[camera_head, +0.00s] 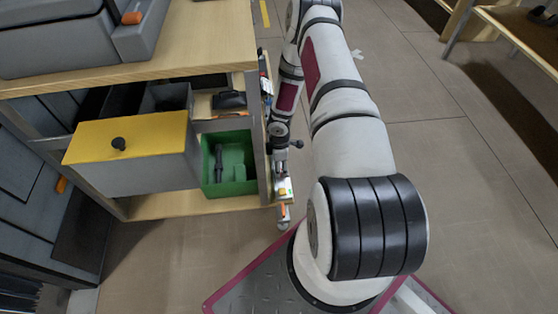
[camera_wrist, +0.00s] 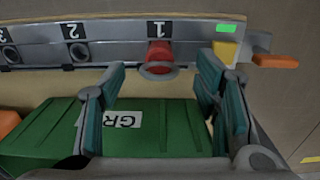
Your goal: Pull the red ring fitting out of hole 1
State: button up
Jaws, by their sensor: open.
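The red ring fitting (camera_wrist: 159,55) sits in the grey rail directly under the label "1". Its grey ring (camera_wrist: 157,70) faces me. My gripper (camera_wrist: 158,82) is open in the wrist view, one finger to the left and one to the right of the fitting. The ring lies between the fingers, and I see no finger touching it. In the head view the fitting cannot be made out, and my arm reaches down along the workbench's right side.
In the wrist view, a yellow fitting (camera_wrist: 225,50) and an orange piece (camera_wrist: 275,61) lie right of the fitting. Holes labelled 2 and 3 are left. A green bin (camera_wrist: 60,135) is below. A yellow-topped drawer (camera_head: 130,137) stands out from the workbench.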

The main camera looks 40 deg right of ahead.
jog(key=shift+f, duration=0.9)
grip_shut()
